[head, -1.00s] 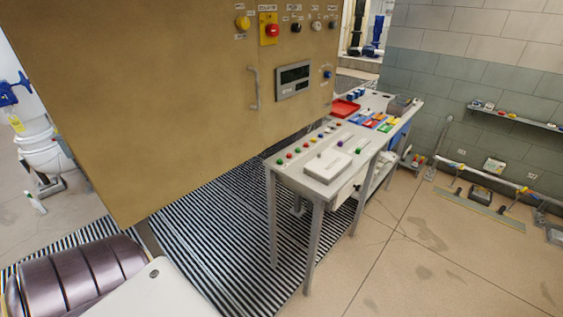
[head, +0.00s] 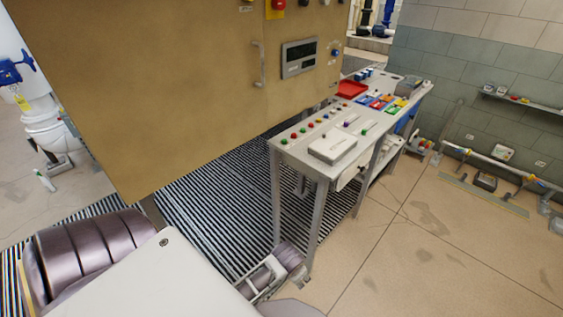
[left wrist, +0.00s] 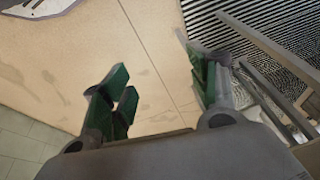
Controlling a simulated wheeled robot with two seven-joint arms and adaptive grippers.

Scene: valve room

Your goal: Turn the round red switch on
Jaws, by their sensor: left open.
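A round red switch (head: 278,4) sits on a yellow plate on the tan cabinet, cut off by the top edge of the head view. My left gripper (head: 254,283) shows low in the head view, in front of the console table legs and well below the red switch. The left wrist view shows its green-padded fingers (left wrist: 160,88) spread apart, with nothing between them but floor. The red switch is not in the left wrist view. My right gripper is not in view.
The tan cabinet (head: 170,90) has a handle (head: 258,65), a display (head: 298,58) and a blue knob (head: 336,52). A console table (head: 290,150) with several coloured buttons, a red tray (head: 351,89) and a white box stands right of it.

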